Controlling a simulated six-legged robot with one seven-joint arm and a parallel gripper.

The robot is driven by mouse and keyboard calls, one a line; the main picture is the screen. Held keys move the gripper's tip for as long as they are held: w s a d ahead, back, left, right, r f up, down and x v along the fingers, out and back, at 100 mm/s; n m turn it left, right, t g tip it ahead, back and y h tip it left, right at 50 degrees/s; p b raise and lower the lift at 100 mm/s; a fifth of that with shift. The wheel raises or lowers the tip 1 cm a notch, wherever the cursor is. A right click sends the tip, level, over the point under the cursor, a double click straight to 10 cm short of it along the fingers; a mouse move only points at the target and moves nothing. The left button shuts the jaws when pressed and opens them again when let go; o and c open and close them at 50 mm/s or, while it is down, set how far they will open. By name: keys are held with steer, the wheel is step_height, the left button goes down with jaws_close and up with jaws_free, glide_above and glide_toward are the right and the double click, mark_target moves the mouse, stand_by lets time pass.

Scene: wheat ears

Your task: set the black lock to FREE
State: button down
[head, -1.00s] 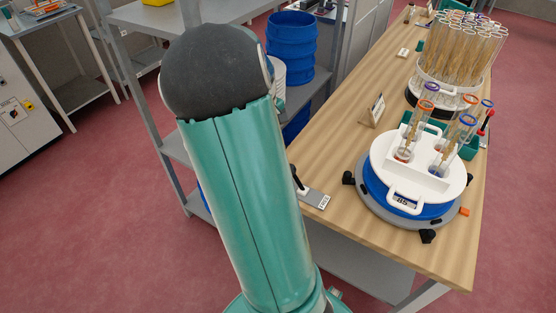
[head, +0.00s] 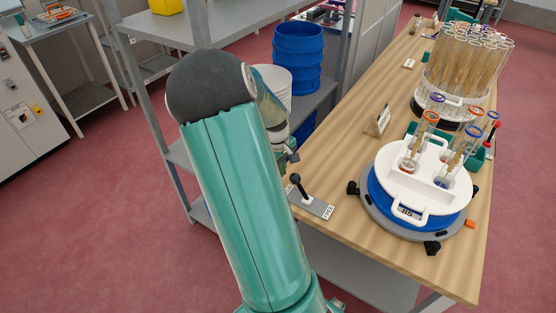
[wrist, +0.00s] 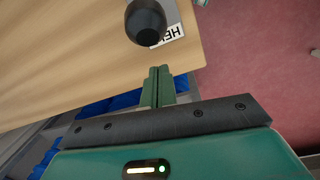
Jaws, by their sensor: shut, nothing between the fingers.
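The black lock is a lever with a black knob (head: 296,180) on a grey plate (head: 316,206) at the table's near left edge. Its stem leans to the left, away from the white FREE label (head: 328,213) at the plate's right end. In the wrist view the knob (wrist: 146,20) is large at the top and partly covers another white label (wrist: 168,36), of which only some letters show. My gripper (head: 292,156) is shut and empty, just beyond and above the knob. Its green fingertips (wrist: 160,72) point towards the knob, with a small apparent gap.
A round blue-based device (head: 375,205) with a white rack of tubes stands right of the lock, with black knobs around it. A small sign (head: 378,121) and a large tube holder (head: 455,75) are farther back.

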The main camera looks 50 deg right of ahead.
mark_target(300, 187)
steer(key=s, duration=0.1)
steer(key=s+r, duration=0.1)
steer(key=shift+s+a+r, duration=0.2)
steer(key=shift+s, duration=0.2)
steer(key=shift+r, duration=0.1)
steer(key=shift+s+r+t, duration=0.15)
steer(key=shift+s+t, duration=0.05)
steer(key=shift+t, duration=0.2)
